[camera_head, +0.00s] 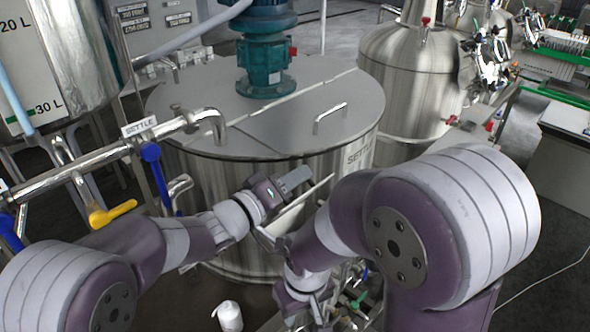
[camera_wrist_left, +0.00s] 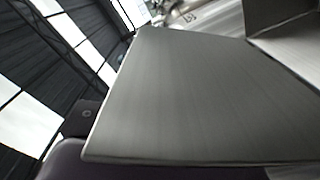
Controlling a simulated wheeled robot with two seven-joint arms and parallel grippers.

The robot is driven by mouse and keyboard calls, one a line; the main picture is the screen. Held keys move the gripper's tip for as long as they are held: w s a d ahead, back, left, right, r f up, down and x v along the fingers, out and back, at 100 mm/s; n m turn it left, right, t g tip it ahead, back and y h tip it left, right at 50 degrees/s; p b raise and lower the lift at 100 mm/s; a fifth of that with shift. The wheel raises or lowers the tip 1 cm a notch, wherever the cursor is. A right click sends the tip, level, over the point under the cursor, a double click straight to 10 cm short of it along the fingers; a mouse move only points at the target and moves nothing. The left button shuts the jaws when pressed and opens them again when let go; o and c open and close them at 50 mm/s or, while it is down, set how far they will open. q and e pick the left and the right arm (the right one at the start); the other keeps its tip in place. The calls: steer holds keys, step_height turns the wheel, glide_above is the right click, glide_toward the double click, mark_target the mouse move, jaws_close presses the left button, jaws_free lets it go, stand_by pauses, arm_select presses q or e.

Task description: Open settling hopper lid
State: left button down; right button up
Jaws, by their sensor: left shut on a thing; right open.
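The settling hopper (camera_head: 345,165) is a round steel tank marked SETTLE. Its lid (camera_head: 290,125) lies flat and closed, with a bar handle (camera_head: 330,117) standing on it. My left gripper (camera_head: 292,186) is in front of the tank wall, below the rim and apart from the handle. It is shut on a thin grey metal piece (camera_head: 306,203), whose shape is partly hidden. In the left wrist view a broad grey metal surface (camera_wrist_left: 190,100) fills most of the picture. My right gripper (camera_head: 305,308) is low at the tank's front, open, its fingers hard to make out.
A green motor (camera_head: 265,65) stands on the tank top behind the lid. A pipe with blue and yellow valve handles (camera_head: 112,213) crosses at the left. Another steel vessel (camera_head: 410,75) stands behind right. A white bottle (camera_head: 229,316) is at the bottom. Clear floor shows at right.

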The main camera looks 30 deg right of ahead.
arm_select(q)
steer(key=shift+w+a+r+n+p, duration=0.1)
steer(key=shift+w+a+n+p, duration=0.15)
steer(key=shift+w+n, duration=0.5)
steer(key=shift+w+a+f+n+p, duration=0.1)
steer(key=shift+w+a+n+p, duration=0.15)
steer(key=shift+w+n, duration=0.5)
steer(key=shift+w+a+r+n+p, duration=0.2)
steer(key=shift+w+n, duration=0.3)
steer(key=shift+n, duration=0.4)
steer(key=shift+f, duration=0.1)
steer(key=c, duration=1.2)
jaws_free()
steer(key=shift+a, duration=0.1)
steer(key=shift+w+a, duration=0.1)
steer(key=shift+a, duration=0.05)
